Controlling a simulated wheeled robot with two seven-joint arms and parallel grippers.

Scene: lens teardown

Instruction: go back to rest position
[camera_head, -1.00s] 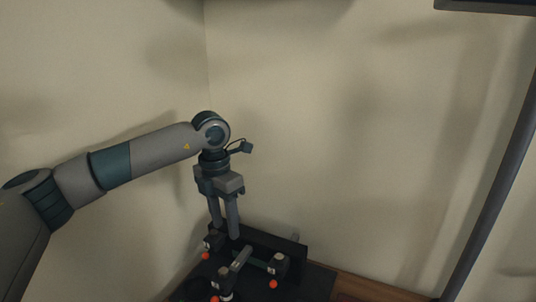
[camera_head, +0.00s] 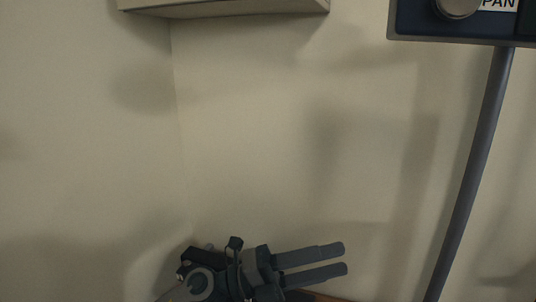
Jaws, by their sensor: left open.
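My left gripper (camera_head: 345,259) is low in the head view, a little right of the middle. Its two fingers point to the right, one above the other, with a gap between them. It is open, and nothing shows between the fingers. The wrist behind it is at the bottom edge, and the rest of the left arm is out of the picture. My right gripper is not in view.
A pale wall (camera_head: 270,140) fills most of the view, with a corner at left. A light box-like shelf (camera_head: 235,8) hangs at the top. A dark panel (camera_head: 420,22) is at the top right, above a slanting grey pole (camera_head: 475,160). A sliver of brown wood shows below the gripper.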

